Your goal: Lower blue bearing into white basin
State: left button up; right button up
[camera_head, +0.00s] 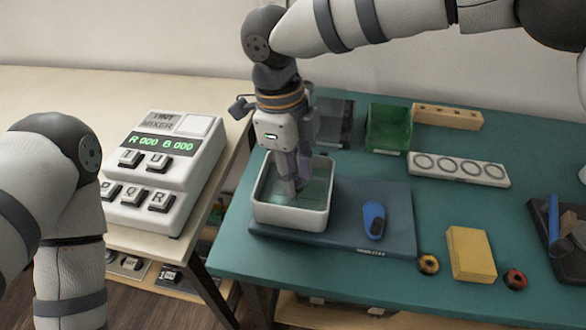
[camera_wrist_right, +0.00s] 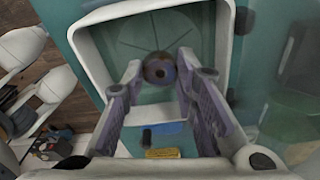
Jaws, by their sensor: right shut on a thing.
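The white basin (camera_head: 290,216) stands on a dark blue mat on the teal table, with a pale teal inside. My right gripper (camera_head: 290,186) points down into the basin, its fingertips within the rim. In the right wrist view my right gripper (camera_wrist_right: 160,72) is shut on the blue bearing (camera_wrist_right: 159,69), a small dark blue ring with a brownish face. The bearing is over the basin floor, inside the outline of the white basin walls (camera_wrist_right: 87,50). I cannot tell whether it touches the floor. In the head view the fingers hide it. My left gripper is out of view.
A blue tool (camera_head: 374,220) lies on the mat (camera_head: 340,238) right of the basin. A green bin (camera_head: 388,128) and white holder (camera_head: 458,169) stand behind. A mixer box (camera_head: 165,175) stands left.

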jog(key=shift+f, duration=1.45)
dwell(0.5)
jog(key=o, duration=1.2)
